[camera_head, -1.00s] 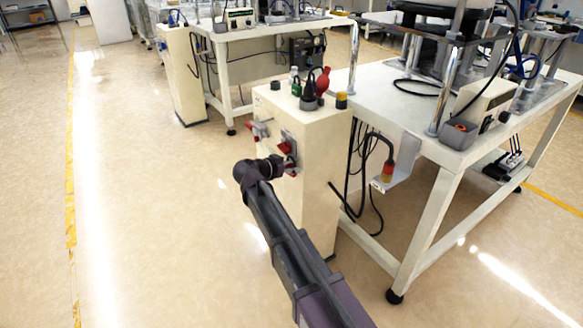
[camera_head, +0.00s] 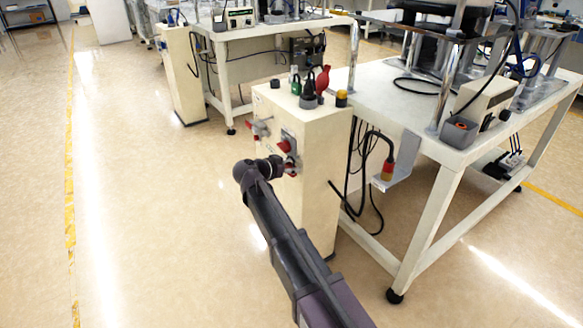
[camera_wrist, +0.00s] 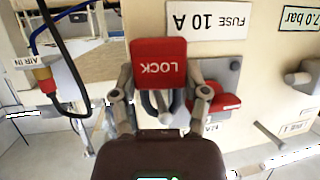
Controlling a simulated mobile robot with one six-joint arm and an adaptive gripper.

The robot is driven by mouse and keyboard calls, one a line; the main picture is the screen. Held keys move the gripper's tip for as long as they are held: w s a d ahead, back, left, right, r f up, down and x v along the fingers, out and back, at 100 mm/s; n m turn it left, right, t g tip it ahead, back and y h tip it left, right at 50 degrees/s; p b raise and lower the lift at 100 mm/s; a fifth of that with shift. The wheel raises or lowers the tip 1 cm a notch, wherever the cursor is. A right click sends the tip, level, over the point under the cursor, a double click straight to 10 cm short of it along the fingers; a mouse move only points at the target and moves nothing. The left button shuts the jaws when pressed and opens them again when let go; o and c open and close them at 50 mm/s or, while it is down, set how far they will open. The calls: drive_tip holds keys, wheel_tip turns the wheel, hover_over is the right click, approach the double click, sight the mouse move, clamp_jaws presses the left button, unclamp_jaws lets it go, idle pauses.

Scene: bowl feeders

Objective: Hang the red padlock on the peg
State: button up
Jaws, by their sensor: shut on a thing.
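The red padlock (camera_wrist: 158,63), marked LOCK, is held between the two fingers of my gripper (camera_wrist: 162,92) in the wrist view. Its lettering is upside down there. Its grey shackle (camera_wrist: 150,103) shows between the fingers, pointing toward my palm. A thin grey peg (camera_wrist: 269,135) stands out from the cream cabinet face, right of my gripper and apart from the padlock. In the head view my gripper (camera_head: 287,168) is at the front of the cabinet, small and partly hidden by my wrist.
A grey plate with a red switch handle (camera_wrist: 226,100) is close right of my gripper. A grey knob (camera_wrist: 302,78) is farther right. A black cable with a red-and-yellow connector (camera_wrist: 44,76) hangs at left. The cream cabinet (camera_head: 318,130) stands beside a white workbench (camera_head: 420,140); open floor lies left.

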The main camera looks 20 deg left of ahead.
drive_tip(key=o, duration=1.4)
drive_tip(key=shift+c, duration=0.2)
drive_tip(key=shift+s+a+r, duration=0.1)
drive_tip(key=shift+s, duration=0.05)
drive_tip(key=shift+p+v, duration=1.3)
drive_tip(key=shift+v, duration=2)
drive_tip(key=shift+s, duration=0.1)
